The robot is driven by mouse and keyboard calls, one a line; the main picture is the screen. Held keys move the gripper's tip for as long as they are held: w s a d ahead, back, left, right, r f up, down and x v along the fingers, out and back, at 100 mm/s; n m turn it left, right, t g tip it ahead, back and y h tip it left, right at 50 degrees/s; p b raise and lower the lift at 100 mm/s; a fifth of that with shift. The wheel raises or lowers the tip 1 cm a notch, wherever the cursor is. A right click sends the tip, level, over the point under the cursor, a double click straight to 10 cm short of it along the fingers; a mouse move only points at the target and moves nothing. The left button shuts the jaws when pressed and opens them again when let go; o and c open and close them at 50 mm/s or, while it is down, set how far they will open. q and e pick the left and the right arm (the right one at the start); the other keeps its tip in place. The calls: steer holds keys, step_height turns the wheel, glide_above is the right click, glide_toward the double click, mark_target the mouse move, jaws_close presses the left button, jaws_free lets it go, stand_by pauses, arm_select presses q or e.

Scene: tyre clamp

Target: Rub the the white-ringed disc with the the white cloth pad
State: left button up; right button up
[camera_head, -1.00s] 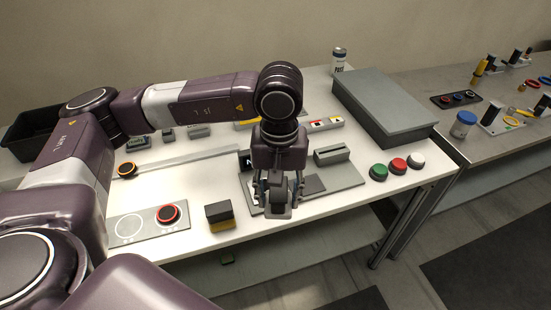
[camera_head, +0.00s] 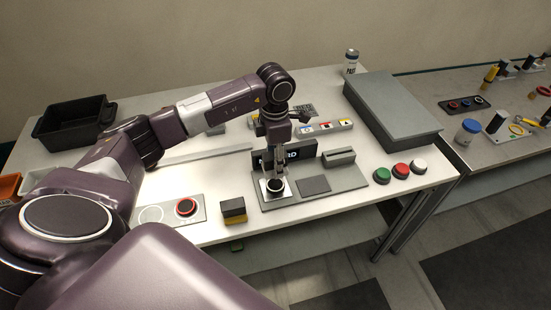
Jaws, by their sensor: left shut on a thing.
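The white-ringed disc (camera_head: 275,186), dark with a pale rim, is at the left end of a grey board on the white table. A white square, which looks like the white cloth pad (camera_head: 264,188), shows around and under it. My left gripper (camera_head: 273,174) points down with its fingers shut at the disc's back edge. The fingers hide part of the contact, and I cannot tell whether the disc presses on the pad. My right gripper is out of view.
The grey board carries a dark pad (camera_head: 313,184), a grey block (camera_head: 339,156) and a black sign (camera_head: 300,153). To the left are a yellow-black block (camera_head: 233,211) and a red-ringed disc (camera_head: 186,207). Coloured buttons (camera_head: 400,171) and a grey box (camera_head: 392,108) stand right.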

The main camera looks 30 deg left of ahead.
arm_select(q)
steer(key=b, duration=0.3)
glide_above(276, 184)
steer(key=shift+s+a+f, duration=0.1)
steer(key=shift+f, duration=2.9)
steer(key=shift+f+b, duration=0.3)
steer(key=shift+f, duration=0.1)
steer(key=shift+b, duration=0.35)
